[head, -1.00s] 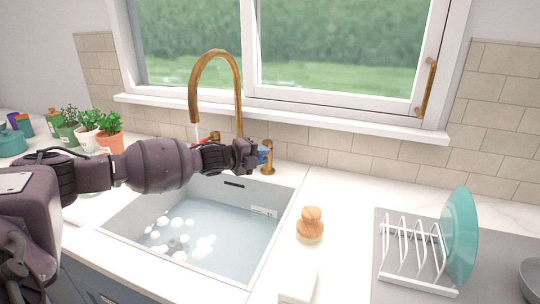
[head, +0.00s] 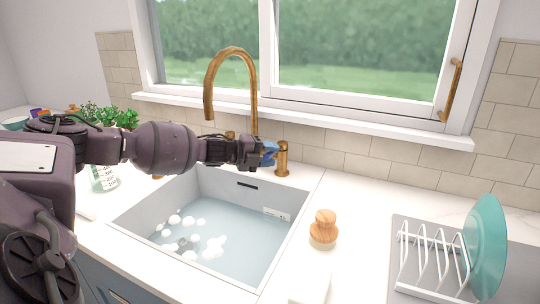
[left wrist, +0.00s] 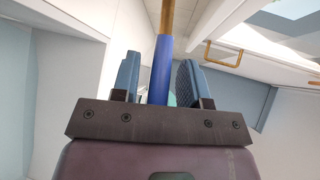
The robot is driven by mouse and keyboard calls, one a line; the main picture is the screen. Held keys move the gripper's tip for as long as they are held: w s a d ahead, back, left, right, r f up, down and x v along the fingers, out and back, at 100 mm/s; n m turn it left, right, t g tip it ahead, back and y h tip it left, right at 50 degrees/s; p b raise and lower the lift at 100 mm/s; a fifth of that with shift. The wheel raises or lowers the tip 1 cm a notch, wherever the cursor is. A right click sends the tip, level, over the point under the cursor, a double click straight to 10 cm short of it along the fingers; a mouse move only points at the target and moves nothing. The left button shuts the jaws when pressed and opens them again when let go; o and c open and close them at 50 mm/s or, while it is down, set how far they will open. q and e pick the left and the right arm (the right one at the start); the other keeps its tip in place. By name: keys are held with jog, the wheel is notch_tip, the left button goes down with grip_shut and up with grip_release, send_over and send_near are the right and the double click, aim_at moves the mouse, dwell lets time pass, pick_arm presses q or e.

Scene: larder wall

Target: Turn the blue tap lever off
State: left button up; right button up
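The blue tap lever (head: 269,154) sticks out to the left from a short brass tap post (head: 282,158) behind the sink's right rear corner. My left gripper (head: 262,152) reaches in from the left at the lever and partly hides it. In the left wrist view the blue lever (left wrist: 161,72) stands between the two fingers of my left gripper (left wrist: 158,78). The brass spout (head: 231,52) arches above. Its outlet shows, but the space below is hidden by my arm. My right gripper is not in view.
The sink (head: 292,225) holds water with white suds. A wooden-topped brush (head: 323,228) stands on the counter to its right. A white rack (head: 425,270) with a teal plate (head: 486,245) is farther right. Green plants (head: 105,115) stand behind my arm. The window sill (head: 400,128) runs behind the tap.

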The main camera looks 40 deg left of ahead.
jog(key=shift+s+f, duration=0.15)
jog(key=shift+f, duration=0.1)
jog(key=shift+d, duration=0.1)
pick_arm(q)
jog(key=p+v, duration=0.3)
jog(key=v, duration=0.7)
jog(key=shift+s+a+r+p, duration=0.1)
jog(key=shift+s+a+p, duration=0.1)
jog(key=shift+s+p, duration=0.15)
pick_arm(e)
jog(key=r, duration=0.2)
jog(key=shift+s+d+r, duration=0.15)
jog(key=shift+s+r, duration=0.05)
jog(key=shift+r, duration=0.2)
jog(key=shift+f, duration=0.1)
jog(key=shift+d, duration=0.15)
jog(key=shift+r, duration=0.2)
